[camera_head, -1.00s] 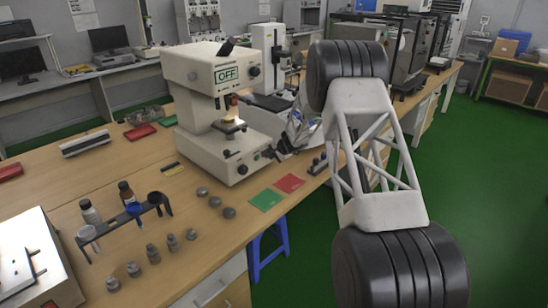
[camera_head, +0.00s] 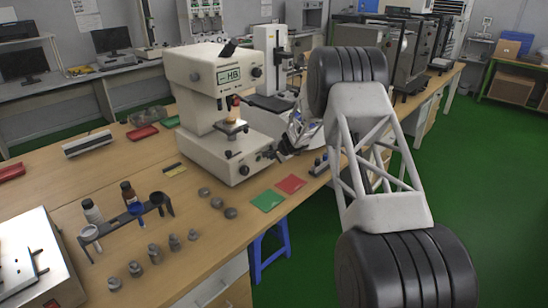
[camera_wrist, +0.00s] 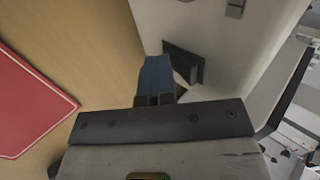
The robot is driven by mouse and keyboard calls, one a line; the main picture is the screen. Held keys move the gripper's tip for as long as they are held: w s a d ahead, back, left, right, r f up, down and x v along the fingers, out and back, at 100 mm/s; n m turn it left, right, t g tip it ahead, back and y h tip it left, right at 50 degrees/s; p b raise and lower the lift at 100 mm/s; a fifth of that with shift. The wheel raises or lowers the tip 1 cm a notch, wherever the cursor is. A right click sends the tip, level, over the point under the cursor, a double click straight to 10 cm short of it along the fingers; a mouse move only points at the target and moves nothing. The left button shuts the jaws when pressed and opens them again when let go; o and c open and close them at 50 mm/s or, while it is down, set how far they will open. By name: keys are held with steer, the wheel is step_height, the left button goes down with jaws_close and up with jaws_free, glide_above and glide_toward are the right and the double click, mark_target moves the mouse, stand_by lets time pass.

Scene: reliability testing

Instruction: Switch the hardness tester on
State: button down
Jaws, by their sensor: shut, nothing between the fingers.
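The hardness tester (camera_head: 192,72) is a cream-coloured bench machine standing on the wooden table. Its front display (camera_head: 229,75) reads "HB" on a pale green screen. My gripper (camera_head: 279,152) is low at the right side of the tester's base. In the wrist view my closed fingers (camera_wrist: 155,72) are shut with nothing between them. Their tips are beside a black switch panel (camera_wrist: 184,62) on the tester's pale side wall. The fingers partly hide this panel, and I cannot tell whether they touch it.
A red card (camera_head: 291,184) and a green card (camera_head: 267,200) lie in front of the tester. A rack with bottles (camera_head: 128,218) and several small metal pieces (camera_head: 173,242) stand to the left. Another pale machine (camera_head: 270,60) stands behind.

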steer(key=shift+a+f, duration=0.25)
steer(key=shift+a, duration=0.05)
steer(key=shift+w+a+r, duration=0.1)
steer(key=shift+w+r, duration=0.05)
steer(key=shift+r, duration=0.55)
steer(key=shift+w+a+r, duration=0.1)
steer(key=shift+w+r, duration=0.05)
steer(key=shift+r, duration=0.55)
steer(key=shift+d+r, duration=0.1)
steer(key=shift+s, duration=0.15)
steer(key=s+d+f, duration=0.2)
steer(key=s+d, duration=0.1)
steer(key=shift+s+d+f, duration=0.1)
steer(key=shift+d+f, duration=0.15)
steer(key=shift+d, duration=0.05)
steer(key=s+d+r, duration=0.4)
steer(key=s+d, duration=0.2)
steer(key=shift+r, duration=0.4)
